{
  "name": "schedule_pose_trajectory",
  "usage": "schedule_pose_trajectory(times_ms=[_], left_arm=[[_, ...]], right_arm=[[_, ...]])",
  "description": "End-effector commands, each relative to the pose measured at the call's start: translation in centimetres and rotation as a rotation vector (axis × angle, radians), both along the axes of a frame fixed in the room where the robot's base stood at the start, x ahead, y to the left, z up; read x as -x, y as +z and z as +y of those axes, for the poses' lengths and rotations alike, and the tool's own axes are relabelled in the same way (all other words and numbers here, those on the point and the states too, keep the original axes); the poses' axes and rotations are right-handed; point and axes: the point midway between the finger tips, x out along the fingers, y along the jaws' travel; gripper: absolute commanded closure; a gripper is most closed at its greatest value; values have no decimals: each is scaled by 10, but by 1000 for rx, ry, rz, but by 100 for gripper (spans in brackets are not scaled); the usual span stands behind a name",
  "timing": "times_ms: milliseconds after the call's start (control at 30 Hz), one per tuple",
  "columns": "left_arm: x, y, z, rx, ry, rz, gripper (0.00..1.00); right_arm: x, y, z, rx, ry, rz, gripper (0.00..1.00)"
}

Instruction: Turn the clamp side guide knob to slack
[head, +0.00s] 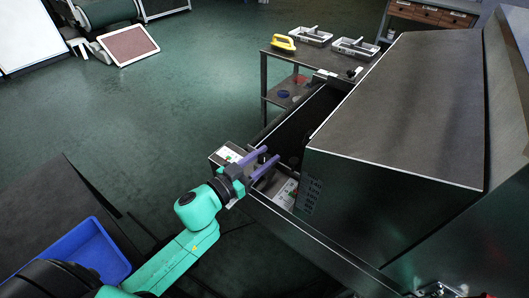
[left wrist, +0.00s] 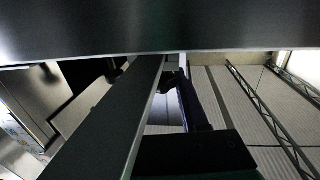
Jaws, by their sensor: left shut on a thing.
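My left gripper (head: 268,159), with purple fingers on a teal arm, reaches over the near left end of the dryer's open channel. A small dark knob (head: 262,156) shows between the two fingers, and the gripper is shut on it. The fingers cover part of the knob, so how far it is turned cannot be seen. In the left wrist view one purple finger (left wrist: 194,104) shows beside a dark part, too dim to make out. My right gripper is not in view.
The dryer's large grey hood (head: 400,105) stands just right of the gripper. A metal side rail (head: 310,240) runs along the near side. A bench (head: 325,60) with trays and a yellow-handled tool stands behind. A blue bin (head: 85,255) is at lower left.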

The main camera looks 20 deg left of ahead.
Motion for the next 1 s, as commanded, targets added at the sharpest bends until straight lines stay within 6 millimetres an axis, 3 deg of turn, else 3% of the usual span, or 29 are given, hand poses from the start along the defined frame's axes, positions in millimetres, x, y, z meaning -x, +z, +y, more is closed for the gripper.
schedule_pose_trajectory(times_ms=[467,500,567,1000], left_arm=[[0,-1,-1,1,18,0,100],[0,-1,-1,1,18,0,49],[0,-1,0,1,18,0,27],[7,-1,4,2,19,2,27]], right_arm=[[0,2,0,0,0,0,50],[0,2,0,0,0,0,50],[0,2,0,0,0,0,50],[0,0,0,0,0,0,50]])
